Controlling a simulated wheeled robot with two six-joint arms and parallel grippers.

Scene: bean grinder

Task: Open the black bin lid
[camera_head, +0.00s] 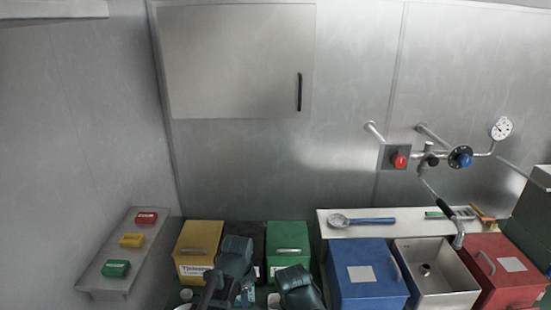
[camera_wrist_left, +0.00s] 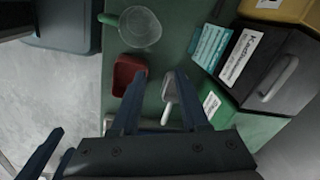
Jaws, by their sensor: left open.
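The black bin (camera_wrist_left: 270,70) stands between a yellow bin and a green bin in the left wrist view. It has a white label and a grey bar handle (camera_wrist_left: 279,78) on its lid, which looks shut. In the head view my left gripper (camera_head: 235,262) covers most of the black bin. In the left wrist view my left gripper (camera_wrist_left: 160,73) is open, its fingers apart and to the left of the black bin, not touching it. A dark part of my right arm (camera_head: 298,288) is in front of the green bin; its fingers are not clear.
The yellow bin (camera_head: 197,250) and green bin (camera_head: 288,238) flank the black one closely. A blue bin (camera_head: 367,275) stands right of them. A strainer (camera_wrist_left: 140,27), red tray (camera_wrist_left: 124,75) and white scoop (camera_wrist_left: 169,87) lie on the green counter (camera_wrist_left: 184,30).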

